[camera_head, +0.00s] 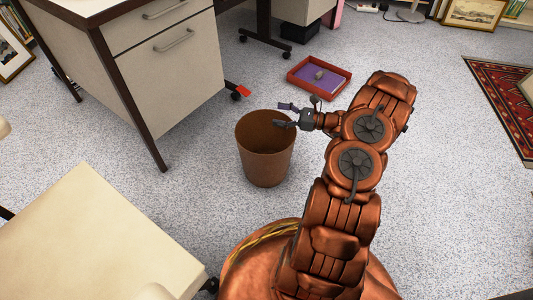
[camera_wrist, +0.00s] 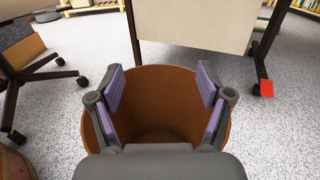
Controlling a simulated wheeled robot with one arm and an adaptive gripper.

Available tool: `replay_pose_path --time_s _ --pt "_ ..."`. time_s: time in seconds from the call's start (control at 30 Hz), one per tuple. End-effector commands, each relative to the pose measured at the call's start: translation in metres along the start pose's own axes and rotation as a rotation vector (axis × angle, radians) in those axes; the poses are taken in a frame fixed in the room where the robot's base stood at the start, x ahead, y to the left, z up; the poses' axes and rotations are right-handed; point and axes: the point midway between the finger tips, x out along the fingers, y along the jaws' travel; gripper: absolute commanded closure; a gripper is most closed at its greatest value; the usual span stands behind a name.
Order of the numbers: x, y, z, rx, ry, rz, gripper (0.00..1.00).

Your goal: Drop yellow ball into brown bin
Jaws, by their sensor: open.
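The brown bin (camera_head: 266,162) stands upright on the carpet, left of my arm in the head view. My gripper (camera_head: 283,115) is at the bin's upper right rim, with its fingers over the opening. In the wrist view my gripper (camera_wrist: 160,92) is open, its two purple-padded fingers wide apart with nothing between them. The bin (camera_wrist: 160,75) shows behind and between the fingers, and the part of its inside that I see looks empty. Its lower inside is partly hidden by my gripper. I see no yellow ball in either view.
A desk with drawers (camera_head: 172,60) stands behind and left of the bin. A red tray (camera_head: 330,92) with a grey object lies on the floor beyond. A pale seat (camera_head: 90,245) is at front left. Open carpet (camera_head: 455,200) lies to the right.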

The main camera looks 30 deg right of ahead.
Motion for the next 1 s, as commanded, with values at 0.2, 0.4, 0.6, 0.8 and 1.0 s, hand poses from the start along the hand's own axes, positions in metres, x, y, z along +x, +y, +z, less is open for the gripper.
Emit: replay_pose_path --time_s 0.2,0.4,0.6,0.8,1.0 --pt "-0.044 -0.001 -0.001 -0.002 0.002 -0.004 0.22" --pt "-0.072 0.0 0.0 -0.001 -0.001 -0.001 0.22" --pt "-0.084 -0.001 0.0 -0.001 0.001 -0.002 0.22" --pt "-0.085 0.0 0.0 0.0 0.001 -0.001 0.22" --pt "-0.084 0.0 0.0 0.0 0.001 0.0 0.22"
